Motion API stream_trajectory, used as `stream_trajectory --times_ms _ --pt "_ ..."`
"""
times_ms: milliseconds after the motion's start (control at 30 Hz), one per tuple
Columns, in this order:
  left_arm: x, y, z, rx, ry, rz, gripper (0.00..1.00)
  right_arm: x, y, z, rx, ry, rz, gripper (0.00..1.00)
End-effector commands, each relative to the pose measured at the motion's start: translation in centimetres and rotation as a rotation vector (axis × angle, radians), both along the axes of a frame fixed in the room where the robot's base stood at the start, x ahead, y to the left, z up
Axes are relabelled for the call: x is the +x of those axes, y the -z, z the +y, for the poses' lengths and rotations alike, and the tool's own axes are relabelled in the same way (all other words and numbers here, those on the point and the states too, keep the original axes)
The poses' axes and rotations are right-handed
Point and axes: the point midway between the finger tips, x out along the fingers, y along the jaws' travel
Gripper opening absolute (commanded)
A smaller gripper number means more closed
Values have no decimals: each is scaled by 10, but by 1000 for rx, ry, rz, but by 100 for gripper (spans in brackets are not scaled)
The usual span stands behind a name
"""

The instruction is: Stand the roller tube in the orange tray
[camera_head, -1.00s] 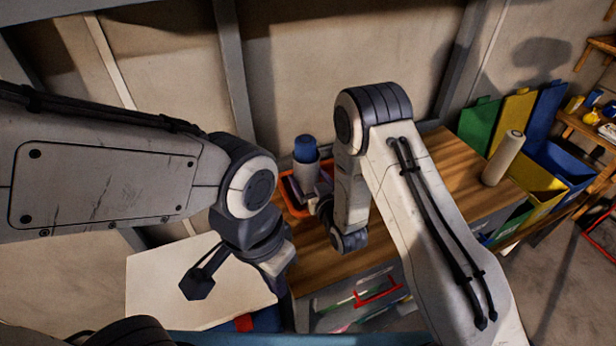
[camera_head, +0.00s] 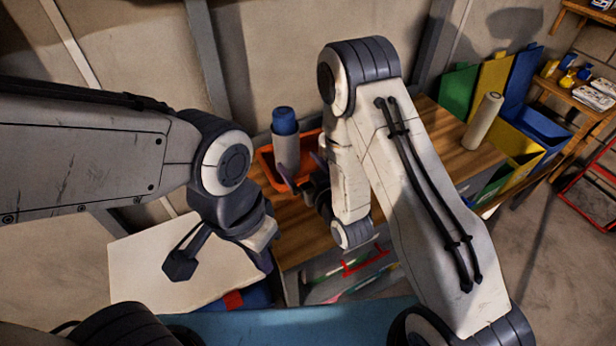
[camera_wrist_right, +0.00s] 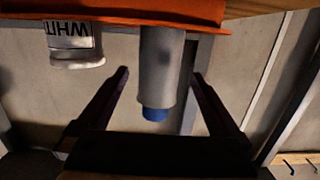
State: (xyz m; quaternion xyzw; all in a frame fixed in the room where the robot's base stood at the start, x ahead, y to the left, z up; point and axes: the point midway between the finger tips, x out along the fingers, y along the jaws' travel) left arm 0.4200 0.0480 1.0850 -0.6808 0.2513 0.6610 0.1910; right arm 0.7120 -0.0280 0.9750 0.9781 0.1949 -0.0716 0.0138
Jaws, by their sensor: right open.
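The roller tube (camera_head: 287,150), grey with a blue upper end (camera_head: 285,121), stands upright in the orange tray (camera_head: 266,165) on the bench. In the right wrist view, which is upside down, the tube (camera_wrist_right: 162,65) hangs from the tray (camera_wrist_right: 120,12) with its blue end lowest. My right gripper (camera_head: 302,174) is open in front of the tube; in its wrist view the fingers (camera_wrist_right: 160,73) lie on either side, with gaps to the tube. My left gripper (camera_head: 262,250) is lower left, away from the tray; its jaws are not clear.
A pale upright cylinder (camera_head: 484,121) stands on the wooden bench (camera_head: 440,150) at right, near green, yellow and blue bins (camera_head: 495,85). A white labelled can (camera_wrist_right: 75,45) is beside the tube in the wrist view. A pale panel (camera_head: 150,265) lies below my left arm.

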Motion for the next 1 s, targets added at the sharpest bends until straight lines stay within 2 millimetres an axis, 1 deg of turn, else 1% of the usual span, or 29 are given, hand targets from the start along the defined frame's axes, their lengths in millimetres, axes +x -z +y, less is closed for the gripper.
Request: stream_trajectory --times_ms 33,67,100,200,333,500,567,667,800,867,967,1000 --pt "0 7 0 0 0 0 0 -12 3 -5 -1 0 5 100" --pt "0 9 0 0 0 0 0 -18 1 -7 -1 0 4 100" --pt "0 -5 0 1 0 1 0 -22 -8 -9 -2 -1 6 100" --pt "0 -22 0 -1 0 -1 0 -30 -9 -12 -3 -1 5 100" --pt "0 -32 0 -1 0 -1 0 -38 -9 -16 -2 0 4 100" --pt "0 -36 0 0 0 0 0 -42 -9 -16 -4 -3 7 100" --pt "0 -36 0 0 0 0 0 -41 -9 -13 -14 -10 21 100" --pt "0 -36 0 0 0 0 0 -35 -11 -2 -49 -31 79 100" --pt "0 -35 0 0 0 0 0 -32 -17 18 -134 -67 224 100" --pt "0 -35 0 0 0 0 0 -35 -21 24 -172 -82 293 100" --pt "0 -35 0 0 0 0 0 -47 -30 32 -234 -100 413 100" --pt "0 -35 0 0 0 0 0 -54 -34 34 -259 -108 461 100"
